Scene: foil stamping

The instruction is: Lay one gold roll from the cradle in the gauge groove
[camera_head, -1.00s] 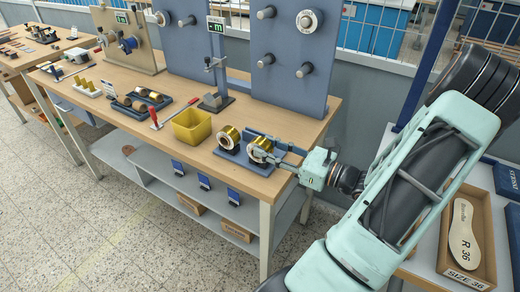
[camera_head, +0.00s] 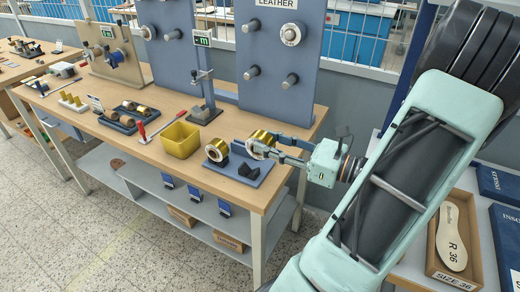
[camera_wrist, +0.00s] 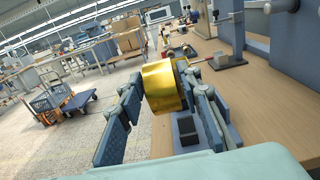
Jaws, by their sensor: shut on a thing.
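My gripper (camera_head: 268,148) is shut on a gold roll (camera_head: 261,142) and holds it just above the right part of the blue cradle (camera_head: 237,178). A second gold roll (camera_head: 216,150) rests at the cradle's left end. Dark support blocks (camera_head: 249,170) show bare below the held roll. In the wrist view the held gold roll (camera_wrist: 162,88) sits between both fingers, with a dark support block (camera_wrist: 187,129) beneath. The gauge (camera_head: 204,112), a post on a dark base with a small display above, stands behind and left of the cradle. Its groove is too small to make out.
A yellow bin (camera_head: 180,140) stands left of the cradle, with a red-handled tool (camera_head: 142,132) beyond it. A dark tray of rolls (camera_head: 127,117) lies further left. Blue peg panels (camera_head: 283,65) rise at the back. The bench's front edge is close to the cradle.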

